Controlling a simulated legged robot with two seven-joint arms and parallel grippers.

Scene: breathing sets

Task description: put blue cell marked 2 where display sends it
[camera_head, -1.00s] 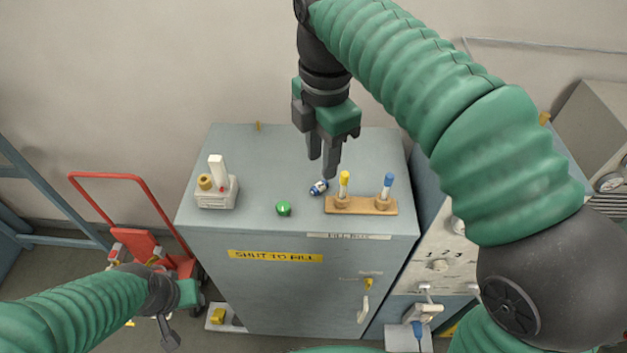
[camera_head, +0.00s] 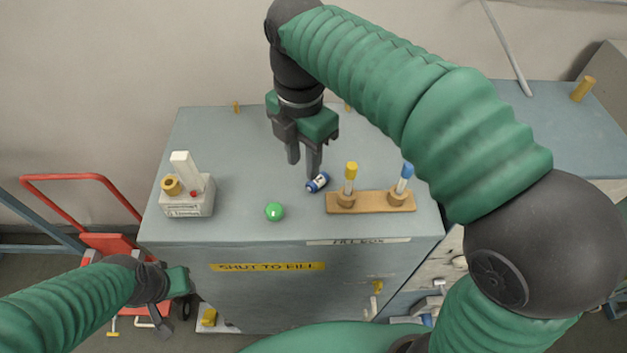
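A small blue cell (camera_head: 317,182) with a white band lies on its side on top of the grey cabinet (camera_head: 240,143). Its number cannot be read. My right gripper (camera_head: 304,170) points down just behind and above the cell, its two dark fingers apart, with nothing seen between them. My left gripper (camera_head: 172,312) is low at the left, off the cabinet's front, and its fingers are too unclear to judge. No readable display shows.
A green ball-like light (camera_head: 274,211) sits left of the cell. A wooden rack (camera_head: 371,203) with a yellow-topped and a blue-topped tube stands right of it. A red hand truck (camera_head: 108,241) is at left. The cabinet top's back left is clear.

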